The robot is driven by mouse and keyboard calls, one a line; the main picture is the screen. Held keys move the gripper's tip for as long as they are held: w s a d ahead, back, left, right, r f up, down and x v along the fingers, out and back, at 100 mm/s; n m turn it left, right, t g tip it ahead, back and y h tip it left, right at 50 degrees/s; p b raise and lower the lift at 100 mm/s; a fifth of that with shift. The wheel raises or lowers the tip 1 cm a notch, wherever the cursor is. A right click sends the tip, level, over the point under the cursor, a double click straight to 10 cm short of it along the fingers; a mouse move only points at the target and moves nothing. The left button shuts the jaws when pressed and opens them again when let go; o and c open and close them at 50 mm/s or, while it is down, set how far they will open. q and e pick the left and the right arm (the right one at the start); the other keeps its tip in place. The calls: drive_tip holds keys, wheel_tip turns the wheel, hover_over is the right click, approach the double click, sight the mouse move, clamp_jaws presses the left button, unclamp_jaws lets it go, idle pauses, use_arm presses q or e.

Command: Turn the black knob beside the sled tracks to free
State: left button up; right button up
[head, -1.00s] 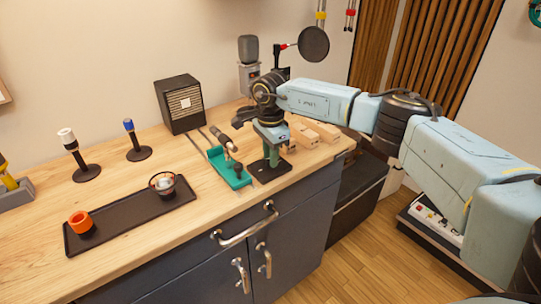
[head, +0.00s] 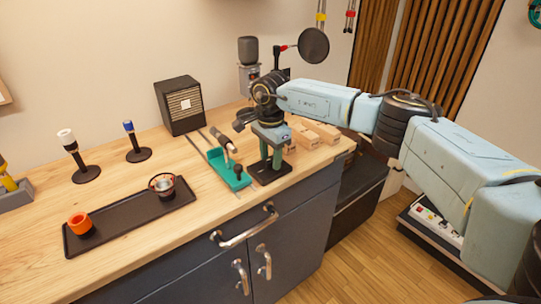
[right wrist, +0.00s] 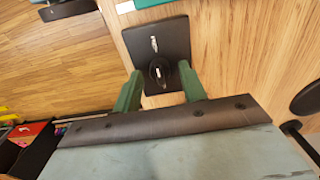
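The black knob (right wrist: 158,75) sits on a square black plate (right wrist: 175,30), with a pale pointer mark on it and another pale mark on the plate. In the head view the plate (head: 258,178) lies near the counter's front edge, right of the teal sled (head: 222,166) and its tracks (head: 196,143). My right gripper (head: 270,160) points down over the plate and hides the knob there. In the right wrist view its green fingers (right wrist: 161,90) are apart, one on each side of the knob, with gaps visible. I cannot tell their exact height. My left gripper is not in view.
Wooden blocks (head: 318,133) lie just right of and behind my right gripper. A microphone (head: 248,50) and a round black filter (head: 314,44) stand behind. A black tray (head: 120,222) with two cups is at the left. Cabinet handles (head: 245,230) stick out below the counter.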

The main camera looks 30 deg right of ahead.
drive_tip(key=shift+r, duration=0.1)
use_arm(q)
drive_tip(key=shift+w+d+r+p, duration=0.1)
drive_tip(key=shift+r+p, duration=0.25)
use_arm(e)
wheel_tip(320, 180, up, 13)
drive_tip(key=shift+r, duration=0.1)
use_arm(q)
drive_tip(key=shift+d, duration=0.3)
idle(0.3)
